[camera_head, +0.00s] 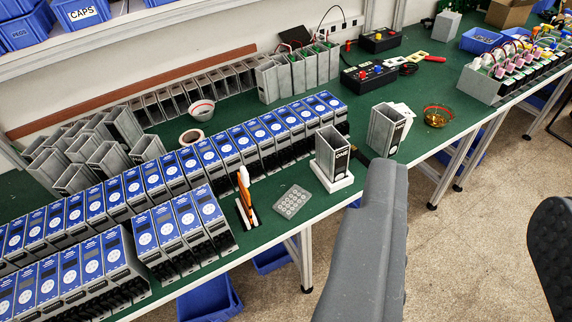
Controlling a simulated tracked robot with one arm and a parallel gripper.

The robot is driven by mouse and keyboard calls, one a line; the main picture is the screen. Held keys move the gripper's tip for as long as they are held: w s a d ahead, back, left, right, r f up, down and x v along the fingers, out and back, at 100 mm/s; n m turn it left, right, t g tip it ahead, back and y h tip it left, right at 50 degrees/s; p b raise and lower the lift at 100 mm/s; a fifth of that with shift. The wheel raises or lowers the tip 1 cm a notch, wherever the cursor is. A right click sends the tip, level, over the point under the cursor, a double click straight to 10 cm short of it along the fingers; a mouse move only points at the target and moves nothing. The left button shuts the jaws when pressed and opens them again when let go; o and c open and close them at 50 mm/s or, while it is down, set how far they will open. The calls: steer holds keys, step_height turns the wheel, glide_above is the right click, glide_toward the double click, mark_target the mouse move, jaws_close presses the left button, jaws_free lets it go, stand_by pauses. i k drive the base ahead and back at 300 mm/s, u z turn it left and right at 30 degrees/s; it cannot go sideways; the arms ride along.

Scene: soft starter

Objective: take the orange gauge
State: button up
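The orange gauge (244,184) is a thin orange piece standing upright near the front edge of the green-topped bench. I cannot make out two fingertips, and nothing held is visible.
Rows of blue-faced units (85,255) stand left of and behind the gauge. A grey keypad-like plate (292,201) lies to its right. A grey housing on a white base (334,180) stands farther right. A dark rounded object (552,255) fills the right edge.

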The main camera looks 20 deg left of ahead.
mark_target(243, 178)
steer(key=u, duration=0.1)
steer(key=i, duration=1.05)
steer(key=u, duration=0.45)
